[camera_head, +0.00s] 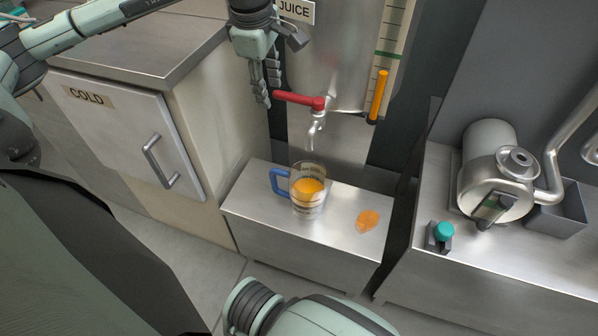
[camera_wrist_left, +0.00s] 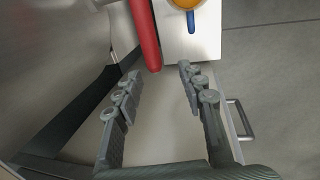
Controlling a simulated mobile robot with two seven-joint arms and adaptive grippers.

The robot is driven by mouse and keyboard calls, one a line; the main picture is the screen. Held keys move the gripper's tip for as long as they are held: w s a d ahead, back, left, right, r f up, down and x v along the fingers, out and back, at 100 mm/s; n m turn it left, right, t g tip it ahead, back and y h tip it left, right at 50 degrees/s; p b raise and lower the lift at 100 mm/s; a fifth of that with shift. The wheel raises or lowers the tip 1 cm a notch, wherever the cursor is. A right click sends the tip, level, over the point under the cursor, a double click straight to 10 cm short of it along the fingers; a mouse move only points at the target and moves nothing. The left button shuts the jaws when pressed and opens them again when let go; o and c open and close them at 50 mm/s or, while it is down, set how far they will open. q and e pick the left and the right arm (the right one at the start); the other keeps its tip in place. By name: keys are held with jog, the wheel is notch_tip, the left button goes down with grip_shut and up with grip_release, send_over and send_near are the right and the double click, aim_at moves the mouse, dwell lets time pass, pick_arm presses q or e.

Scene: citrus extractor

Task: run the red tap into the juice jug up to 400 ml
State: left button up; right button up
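The red tap lever (camera_head: 298,99) points left from the tap (camera_head: 314,128) on the steel juice tank. My left gripper (camera_head: 268,93) is at the lever's free end, fingers downward. In the left wrist view the gripper (camera_wrist_left: 158,74) is open, its fingers apart, and the red lever (camera_wrist_left: 146,35) reaches to the gap between the fingertips; I cannot tell whether they touch. The clear juice jug (camera_head: 308,190) with a blue handle stands upright below the spout, with orange juice in it. Its scale is too small to read. No clear stream shows. My right gripper is out of view.
The jug is on a low steel bench (camera_head: 345,235), with an orange puddle (camera_head: 367,220) to its right. A COLD cabinet (camera_head: 125,130) is at left. A steel extractor (camera_head: 495,185) and green button (camera_head: 443,230) are at right.

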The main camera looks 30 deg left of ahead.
pick_arm(q)
jog(key=a, duration=0.1)
jog(key=s+a+b, duration=0.1)
jog(key=a, duration=0.1)
dwell(0.4)
jog(key=shift+d+r, duration=0.1)
jog(key=shift+r, duration=0.05)
notch_tip(320, 180, up, 12)
jog(key=s, duration=0.2)
jog(key=shift+d+f, duration=0.2)
jog(key=shift+d, duration=0.05)
jog(key=shift+s, duration=0.15)
